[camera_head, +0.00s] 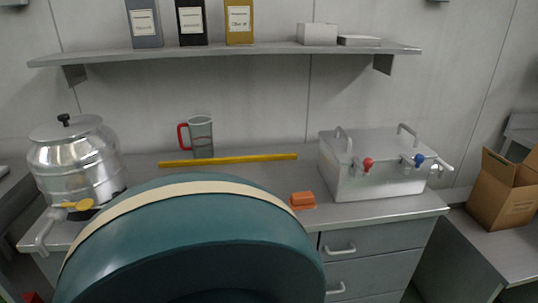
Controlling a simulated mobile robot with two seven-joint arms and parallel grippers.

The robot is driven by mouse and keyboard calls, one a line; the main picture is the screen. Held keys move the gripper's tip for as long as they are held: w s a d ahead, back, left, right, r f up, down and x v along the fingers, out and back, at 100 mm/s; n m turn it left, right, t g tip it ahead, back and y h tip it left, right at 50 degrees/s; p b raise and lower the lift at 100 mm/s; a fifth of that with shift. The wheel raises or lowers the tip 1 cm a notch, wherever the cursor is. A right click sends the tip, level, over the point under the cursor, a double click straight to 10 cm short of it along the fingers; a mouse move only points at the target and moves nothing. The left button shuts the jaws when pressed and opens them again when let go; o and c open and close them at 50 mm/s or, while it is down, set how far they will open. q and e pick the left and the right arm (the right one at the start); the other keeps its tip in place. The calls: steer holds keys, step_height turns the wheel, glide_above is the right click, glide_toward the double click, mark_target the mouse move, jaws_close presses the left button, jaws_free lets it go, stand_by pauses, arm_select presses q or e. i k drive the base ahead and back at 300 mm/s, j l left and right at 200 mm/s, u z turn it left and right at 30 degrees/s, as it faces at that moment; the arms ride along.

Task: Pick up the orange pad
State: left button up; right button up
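The orange pad (302,198) is a small block on the grey counter (262,178), right of the middle. It lies in front of the yellow bar and left of the metal box. A thin orange edge shows under its front. The teal shape in the foreground comes close to its left side, but the pad's top shows. Neither of my grippers is in view, and nothing touches the pad from above.
A large teal rounded shape with a cream band hides the counter's front middle; I cannot tell whether it is mine. A steel urn (75,165), jug (201,136), yellow bar (228,160) and metal box (372,165) with taps stand around. A shelf (225,53) hangs above.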

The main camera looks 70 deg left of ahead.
mark_target(300, 201)
steer(key=u, duration=2)
